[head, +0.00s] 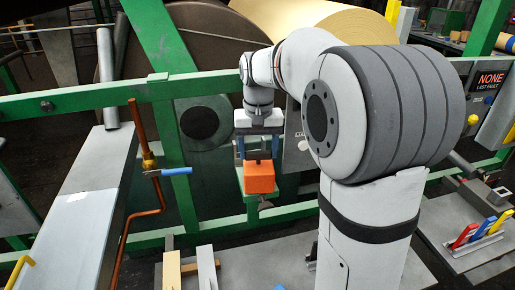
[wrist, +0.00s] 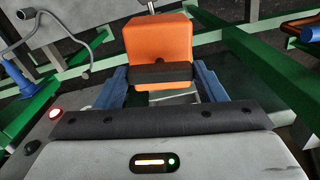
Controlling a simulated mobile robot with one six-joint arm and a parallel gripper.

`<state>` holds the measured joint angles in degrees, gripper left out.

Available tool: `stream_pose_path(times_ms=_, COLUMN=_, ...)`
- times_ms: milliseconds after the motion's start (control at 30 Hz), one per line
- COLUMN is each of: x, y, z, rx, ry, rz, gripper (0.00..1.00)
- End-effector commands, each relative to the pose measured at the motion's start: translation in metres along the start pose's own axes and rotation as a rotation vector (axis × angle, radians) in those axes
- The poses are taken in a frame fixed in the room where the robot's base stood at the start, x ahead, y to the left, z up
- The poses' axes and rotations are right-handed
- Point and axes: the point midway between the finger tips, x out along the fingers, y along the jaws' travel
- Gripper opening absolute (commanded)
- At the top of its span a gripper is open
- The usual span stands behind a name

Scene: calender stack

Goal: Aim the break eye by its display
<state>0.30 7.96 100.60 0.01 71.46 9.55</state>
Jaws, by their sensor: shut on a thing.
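A metal stem shows at the unit's far side. I cannot make out a readout on the unit's own faces. A panel (head: 491,80) at the right reads "NONE, LAST FAULT".
Green frame rails (head: 90,97) run behind and beside my gripper. A copper pipe (head: 146,212) with a blue-handled lever (head: 176,171) stands to the left. Large rolls (head: 205,45) fill the back. A grey bench (head: 480,240) with red, yellow and blue levers is at the right.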

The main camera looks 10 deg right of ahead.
Motion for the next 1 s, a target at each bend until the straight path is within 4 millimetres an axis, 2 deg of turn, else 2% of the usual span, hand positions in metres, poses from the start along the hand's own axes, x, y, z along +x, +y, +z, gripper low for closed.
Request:
stream_pose_path(times_ms=33, x=-0.001, y=0.000, z=0.000, rx=-0.001, ry=0.002, rz=0.000, gripper=0.41)
stream_pose_path(times_ms=67, x=-0.001, y=0.000, z=0.000, rx=-0.001, ry=0.002, rz=0.000, gripper=0.64)
stream_pose_path(times_ms=300, x=0.000, y=0.000, z=0.000, rx=-0.002, ry=0.001, rz=0.000, gripper=0.84)
stream_pose_path(times_ms=633, x=-0.005, y=0.000, z=0.000, rx=-0.002, ry=0.002, rz=0.000, gripper=0.85)
stream_pose_path(times_ms=1000, x=-0.063, y=0.000, z=-0.001, rx=-0.002, ry=0.004, rz=0.000, gripper=0.85)
